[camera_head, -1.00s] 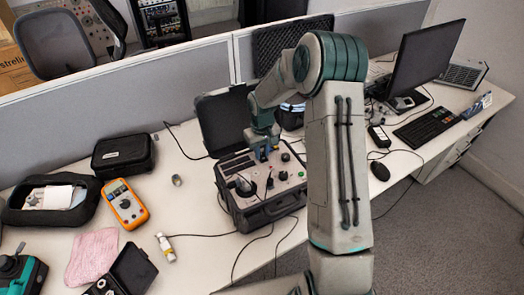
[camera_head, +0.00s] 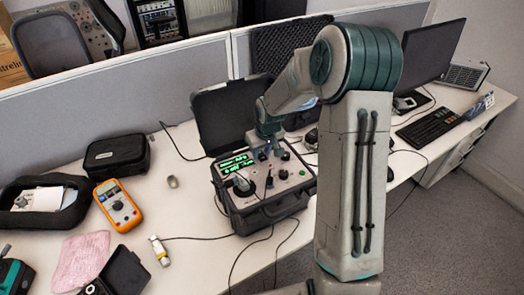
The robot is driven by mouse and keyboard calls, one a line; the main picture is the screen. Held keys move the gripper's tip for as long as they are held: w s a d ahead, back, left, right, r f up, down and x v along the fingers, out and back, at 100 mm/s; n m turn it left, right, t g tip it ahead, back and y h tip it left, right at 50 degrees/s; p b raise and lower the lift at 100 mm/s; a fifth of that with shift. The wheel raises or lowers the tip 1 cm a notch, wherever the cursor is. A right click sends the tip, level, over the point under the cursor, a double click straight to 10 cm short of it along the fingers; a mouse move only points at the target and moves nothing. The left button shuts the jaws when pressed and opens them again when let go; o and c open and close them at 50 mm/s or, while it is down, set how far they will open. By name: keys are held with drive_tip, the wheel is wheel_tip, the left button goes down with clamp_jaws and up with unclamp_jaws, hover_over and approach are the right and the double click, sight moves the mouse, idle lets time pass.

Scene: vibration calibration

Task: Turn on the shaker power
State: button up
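The shaker (camera_head: 266,208) is a dark open case on the desk with a grey control panel. Its raised lid (camera_head: 222,115) stands behind it. The display (camera_head: 236,162) at the panel's upper left glows with green characters. Knobs, a cable plug and a green button sit on the panel. My gripper (camera_head: 270,152) points down at the panel's back edge, just right of the display. It is small and partly merged with the knobs there, so I cannot tell whether its fingers touch anything or are open.
An orange multimeter (camera_head: 118,205), a black case (camera_head: 117,156) and a pink cloth (camera_head: 81,262) lie to the left. Cables run off the front of the shaker.

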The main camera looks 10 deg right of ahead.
sight(267, 164)
drive_tip(key=a+b+v, duration=0.1)
drive_tip(key=v, duration=1.2)
drive_tip(key=shift+d+r, duration=0.4)
drive_tip(key=shift+d, duration=0.1)
drive_tip(key=shift+s, duration=0.15)
drive_tip(key=s+r+m, duration=0.3)
drive_tip(key=s, duration=2.2)
drive_tip(key=shift+s+a+r+h, duration=0.15)
drive_tip(key=shift+s+a+h, duration=0.15)
drive_tip(key=shift+h, duration=0.1)
